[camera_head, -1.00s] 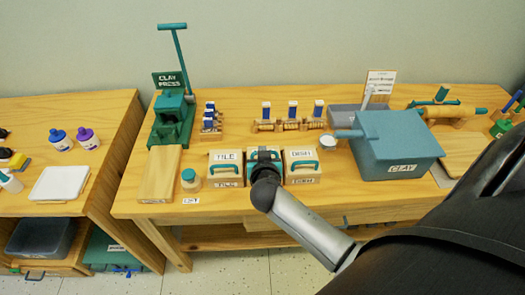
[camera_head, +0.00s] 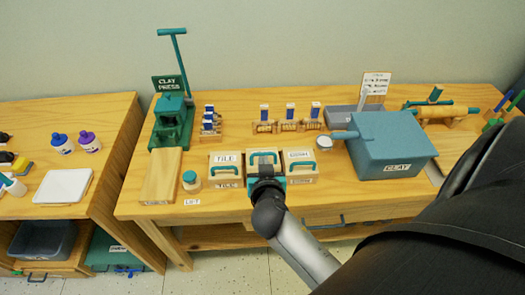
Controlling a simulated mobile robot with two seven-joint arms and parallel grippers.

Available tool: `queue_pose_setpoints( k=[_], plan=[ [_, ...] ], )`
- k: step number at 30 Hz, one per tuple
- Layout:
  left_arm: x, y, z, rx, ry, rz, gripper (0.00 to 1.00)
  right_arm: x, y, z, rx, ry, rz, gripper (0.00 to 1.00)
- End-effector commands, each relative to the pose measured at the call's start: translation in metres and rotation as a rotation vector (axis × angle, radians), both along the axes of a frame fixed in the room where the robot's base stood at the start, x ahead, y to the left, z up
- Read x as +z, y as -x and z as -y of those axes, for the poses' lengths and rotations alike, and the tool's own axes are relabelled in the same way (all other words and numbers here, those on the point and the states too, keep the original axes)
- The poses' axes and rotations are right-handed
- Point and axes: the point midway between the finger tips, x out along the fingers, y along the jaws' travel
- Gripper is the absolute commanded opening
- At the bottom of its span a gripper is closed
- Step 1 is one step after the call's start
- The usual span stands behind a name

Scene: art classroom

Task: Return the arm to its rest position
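My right arm comes in from the lower right, and its gripper (camera_head: 265,180) is at the front edge of the wooden table, just in front of the middle box (camera_head: 263,158) with a green handle. Its fingers are mostly hidden behind the wrist, so I cannot tell whether they are open or touching the box. The box labelled TILE (camera_head: 226,168) stands to its left and another labelled box (camera_head: 300,165) to its right. My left gripper is not in view.
A green clay press (camera_head: 172,122) with a tall lever stands at the back left. A jar (camera_head: 191,181) stands left of the boxes. A blue-grey clay bin (camera_head: 393,145) is on the right. A second table (camera_head: 110,130) with bottles is at the left.

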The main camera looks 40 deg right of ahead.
Motion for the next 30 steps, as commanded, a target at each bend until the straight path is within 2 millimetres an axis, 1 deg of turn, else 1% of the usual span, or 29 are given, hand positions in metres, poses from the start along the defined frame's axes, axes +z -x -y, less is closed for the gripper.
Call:
queue_pose_setpoints(
  k=[3, 10, 11, 13, 14, 17, 18, 20, 21, 23, 24, 26, 27, 29, 30],
  plan=[
    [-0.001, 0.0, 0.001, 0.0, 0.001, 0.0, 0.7, 0.001, 0.005, -0.003, 0.0, -0.001, 0.0, 0.0],
    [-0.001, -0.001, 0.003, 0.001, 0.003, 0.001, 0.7, 0.0, 0.006, -0.004, 0.002, 0.0, -0.003, 0.0],
    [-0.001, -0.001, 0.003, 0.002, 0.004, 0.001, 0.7, -0.004, 0.006, -0.005, 0.006, 0.0, -0.01, 0.0],
    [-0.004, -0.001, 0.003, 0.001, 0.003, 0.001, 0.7, -0.019, 0.008, -0.008, 0.026, 0.0, -0.041, 0.0],
    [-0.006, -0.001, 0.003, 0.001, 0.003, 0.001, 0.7, -0.03, 0.009, -0.011, 0.041, 0.0, -0.064, 0.0],
    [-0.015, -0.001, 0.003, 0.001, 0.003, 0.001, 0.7, -0.083, 0.018, -0.023, 0.113, 0.0, -0.172, 0.0],
    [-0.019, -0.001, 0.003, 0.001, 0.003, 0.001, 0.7, -0.109, 0.024, -0.029, 0.15, -0.003, -0.225, 0.0],
    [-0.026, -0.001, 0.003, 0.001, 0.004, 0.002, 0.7, -0.15, 0.037, -0.039, 0.209, -0.007, -0.308, 0.0],
    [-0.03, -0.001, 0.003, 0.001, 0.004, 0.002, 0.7, -0.176, 0.047, -0.046, 0.247, -0.013, -0.362, 0.0],
    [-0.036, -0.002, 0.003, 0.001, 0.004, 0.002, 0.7, -0.213, 0.064, -0.054, 0.304, -0.021, -0.437, 0.0],
    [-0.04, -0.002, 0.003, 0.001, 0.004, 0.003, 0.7, -0.236, 0.077, -0.059, 0.339, -0.027, -0.487, 0.0],
    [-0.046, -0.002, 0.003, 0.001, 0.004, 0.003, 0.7, -0.27, 0.098, -0.066, 0.39, -0.04, -0.556, 0.0],
    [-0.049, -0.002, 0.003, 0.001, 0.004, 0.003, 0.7, -0.291, 0.113, -0.071, 0.422, -0.048, -0.6, 0.0],
    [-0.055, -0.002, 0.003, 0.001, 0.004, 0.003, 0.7, -0.321, 0.138, -0.076, 0.468, -0.063, -0.663, 0.0],
    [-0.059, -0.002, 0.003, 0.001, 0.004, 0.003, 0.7, -0.339, 0.155, -0.079, 0.497, -0.073, -0.705, 0.0]
  ],
)
